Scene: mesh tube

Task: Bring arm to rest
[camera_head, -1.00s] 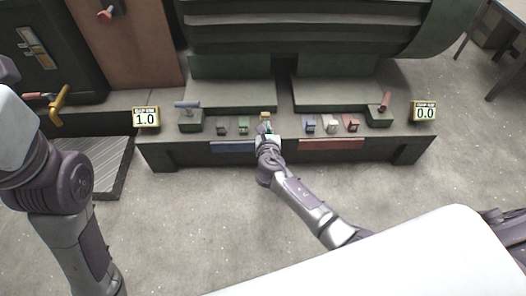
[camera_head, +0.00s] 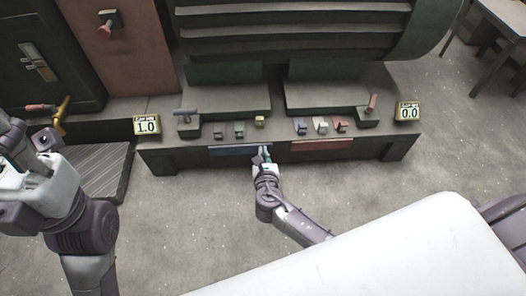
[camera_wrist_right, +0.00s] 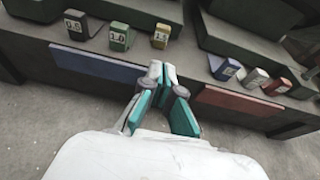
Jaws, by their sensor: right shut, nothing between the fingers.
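My right gripper (camera_head: 261,153) is in front of the low grey bench (camera_head: 180,160), by the right end of the blue panel (camera_head: 235,151). In the right wrist view my right gripper (camera_wrist_right: 160,72) has its teal-padded fingers together with nothing between them. It is apart from the labelled blocks on the bench. My left gripper (camera_head: 30,140) shows at the left edge of the head view, partly cut off; whether it is open or shut is unclear.
On the bench stand a dark block (camera_head: 219,131), a green block (camera_head: 239,130), a yellow block (camera_head: 259,121), and blue (camera_head: 300,126), white (camera_head: 320,123) and red (camera_head: 341,125) ones. Signs read 1.0 (camera_head: 147,126) and 0.0 (camera_head: 408,112). Floor in front is clear.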

